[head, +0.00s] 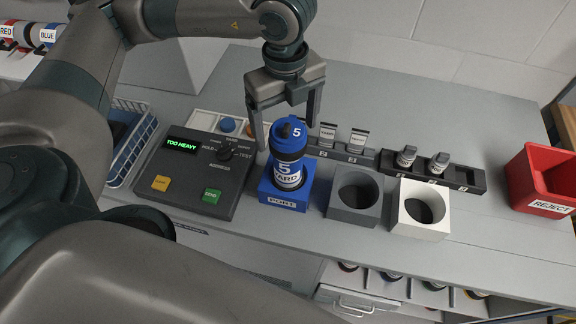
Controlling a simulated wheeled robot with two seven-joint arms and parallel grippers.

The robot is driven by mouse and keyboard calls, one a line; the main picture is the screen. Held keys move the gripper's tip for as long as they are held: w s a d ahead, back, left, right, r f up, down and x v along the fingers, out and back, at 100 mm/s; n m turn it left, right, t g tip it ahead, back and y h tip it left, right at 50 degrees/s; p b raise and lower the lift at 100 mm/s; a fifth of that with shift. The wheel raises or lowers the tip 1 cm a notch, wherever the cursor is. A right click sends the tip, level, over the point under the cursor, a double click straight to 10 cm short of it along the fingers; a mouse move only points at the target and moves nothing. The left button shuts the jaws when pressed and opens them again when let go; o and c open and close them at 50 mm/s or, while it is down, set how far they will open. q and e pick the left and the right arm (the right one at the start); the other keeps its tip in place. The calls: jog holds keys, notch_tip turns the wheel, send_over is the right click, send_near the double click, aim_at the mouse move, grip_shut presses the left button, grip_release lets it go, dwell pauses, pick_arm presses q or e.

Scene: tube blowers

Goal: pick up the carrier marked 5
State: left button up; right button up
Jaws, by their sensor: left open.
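The carrier marked 5 (288,162) is a blue cylinder with a dark-centred top and a white label reading "YARD". It stands upright in the blue block marked PORT (283,197). My left gripper (286,132) points down at the carrier's top, its two fingers spread. One finger shows to the left of the carrier's cap and the other at its upper right. I cannot tell whether either finger touches the cap. My right gripper is not in view.
A console (200,172) left of the port reads "TOO HEAVY". A grey socket block (353,213) and a white one (420,230) stand right of the port, both empty. Racks with small vials (433,172) lie behind. A red REJECT bin (540,185) is far right.

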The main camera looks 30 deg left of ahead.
aim_at(288, 163)
pick_arm(q)
jog(key=shift+f, duration=0.15)
jog(key=shift+s+d+f+p, duration=0.15)
jog(key=shift+f+p, duration=0.3)
jog(key=shift+p, duration=0.2)
jog(key=f+p, duration=0.1)
jog(key=f, duration=0.2)
jog(key=shift+s+d+p, duration=0.1)
jog(key=shift+d+p, duration=0.1)
jog(key=shift+p, duration=0.15)
jog(key=shift+f, duration=0.6)
jog(key=c, duration=1.7)
jog(key=shift+r, duration=0.2)
